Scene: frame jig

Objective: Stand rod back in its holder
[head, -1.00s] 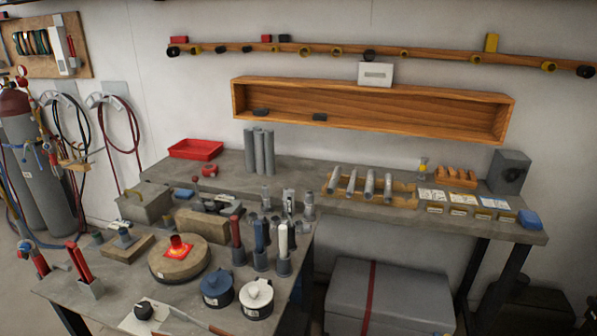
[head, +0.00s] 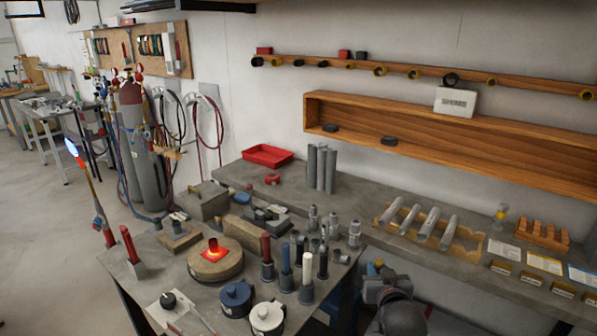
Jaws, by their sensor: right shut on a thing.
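Upright rods stand in small grey holders on the near bench: a red rod (head: 266,248), a blue rod (head: 285,260) and a white rod (head: 306,268). My left gripper is out of view.
A glowing red piece (head: 214,248) sits on a round block (head: 212,267). A blue lidded pot (head: 235,298) and a white one (head: 267,318) stand in front. A torch (head: 98,224) with a bright flame rises at the left. Several grey tubes (head: 321,168) stand behind.

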